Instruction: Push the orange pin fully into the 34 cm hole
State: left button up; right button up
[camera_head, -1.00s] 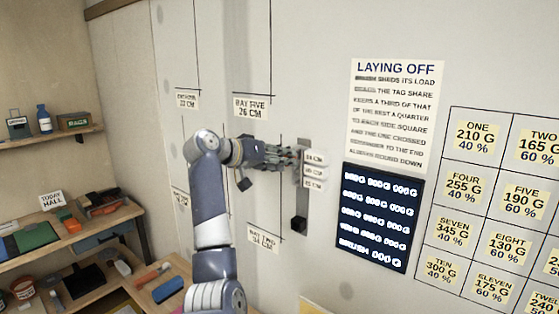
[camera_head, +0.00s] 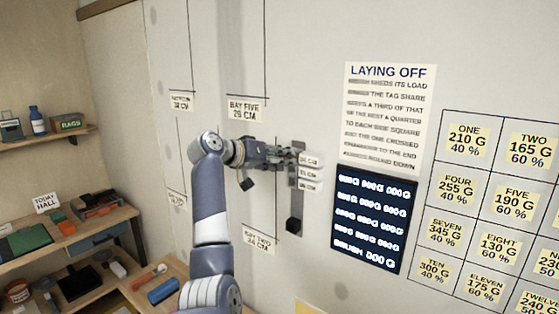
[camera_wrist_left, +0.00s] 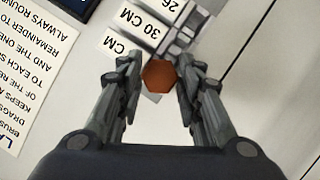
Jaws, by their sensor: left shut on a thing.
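The orange pin (camera_wrist_left: 159,76) shows as an orange hexagonal end in the left wrist view, between the fingertips of my left gripper (camera_wrist_left: 157,80). My left gripper (camera_head: 298,154) is shut on it, close to the wall at the dark upright strip (camera_head: 294,208). In the head view the fingers hide the pin. Small labels (camera_head: 309,172) sit right of the strip. In the left wrist view one label (camera_wrist_left: 140,30) reads 30 CM; the label beside the pin (camera_wrist_left: 122,44) shows only CM, its number hidden. The holes are hidden, and I cannot tell how deep the pin sits.
A dark block (camera_head: 293,226) is at the strip's lower end. A LAYING OFF sheet (camera_head: 388,115) and a dark board (camera_head: 373,221) are on the wall to the right. Shelves and a bench (camera_head: 165,270) with tools stand at the left.

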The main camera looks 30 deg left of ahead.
pick_arm(q)
jog(key=shift+w+r, duration=0.1)
dwell(0.3)
jog(key=o, duration=1.1)
jog(key=shift+w, duration=0.2)
jog(key=o, duration=0.4)
jog(key=shift+s, duration=0.1)
